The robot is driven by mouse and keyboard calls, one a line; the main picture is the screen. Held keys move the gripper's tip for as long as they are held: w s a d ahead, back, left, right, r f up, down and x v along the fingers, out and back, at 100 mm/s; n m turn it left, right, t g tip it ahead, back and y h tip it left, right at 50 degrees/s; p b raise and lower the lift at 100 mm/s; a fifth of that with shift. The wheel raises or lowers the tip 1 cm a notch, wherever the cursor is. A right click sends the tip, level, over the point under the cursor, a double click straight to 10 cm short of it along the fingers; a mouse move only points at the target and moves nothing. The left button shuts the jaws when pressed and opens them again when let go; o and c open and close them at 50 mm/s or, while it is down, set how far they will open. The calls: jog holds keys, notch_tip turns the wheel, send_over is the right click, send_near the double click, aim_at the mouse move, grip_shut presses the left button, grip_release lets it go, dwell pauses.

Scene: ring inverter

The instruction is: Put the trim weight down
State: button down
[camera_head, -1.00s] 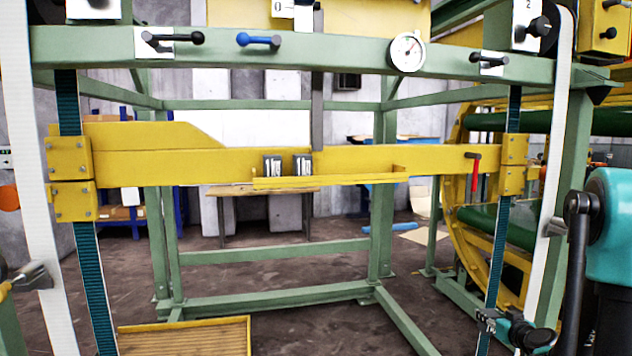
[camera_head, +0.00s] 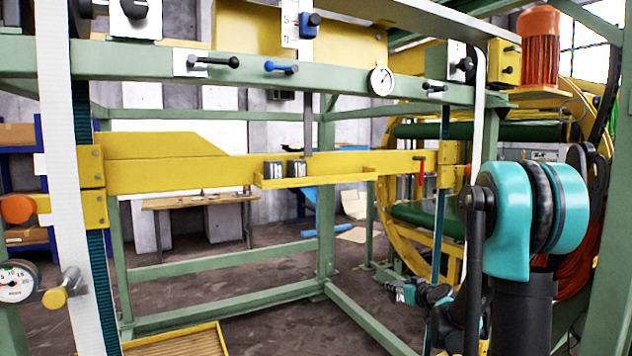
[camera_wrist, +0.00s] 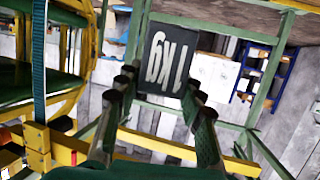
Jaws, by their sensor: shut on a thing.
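A dark block weight marked 1kg (camera_wrist: 165,60) is between the fingers of my gripper (camera_wrist: 160,85) in the wrist view, its label upside down. In the head view my gripper (camera_head: 412,293) is small and low right of centre, in front of the right teal belt and below the yellow beam (camera_head: 160,174). The weight's details are hard to make out there. A shallow yellow tray (camera_head: 318,181) is on the beam's front, left of and above my gripper.
The green frame's top rail (camera_head: 330,77) carries levers and a round dial (camera_head: 381,80). A red handle (camera_head: 421,170) hangs near the beam's right end. A yellow-edged slatted platform (camera_head: 185,342) lies low left. A large yellow wheel frame (camera_head: 385,200) stands behind at right.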

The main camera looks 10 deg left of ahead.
jog(key=a+r+n+g+y, duration=0.1)
jog(key=a+r, duration=0.4)
jog(key=r, duration=0.7)
jog(key=a+r+y, duration=0.1)
jog(key=a+r, duration=0.4)
jog(key=r, duration=0.6)
jog(key=s+a+r+n+y, duration=0.1)
jog(key=s+a+r, duration=0.2)
jog(key=s+r, duration=0.6)
jog(key=s+a+r+n, duration=0.1)
jog(key=s+a+r, duration=0.3)
jog(key=r, duration=0.8)
send_near(314, 163)
jog(key=shift+g, duration=0.3)
jog(key=w+a, duration=0.1)
jog(key=w+a+r, duration=0.1)
jog(key=w, duration=0.1)
jog(key=w+a+r, duration=0.1)
jog(key=w, duration=0.1)
jog(key=shift+w+a+r, duration=0.1)
jog(key=shift+w, duration=0.05)
jog(key=shift+f, duration=1.75)
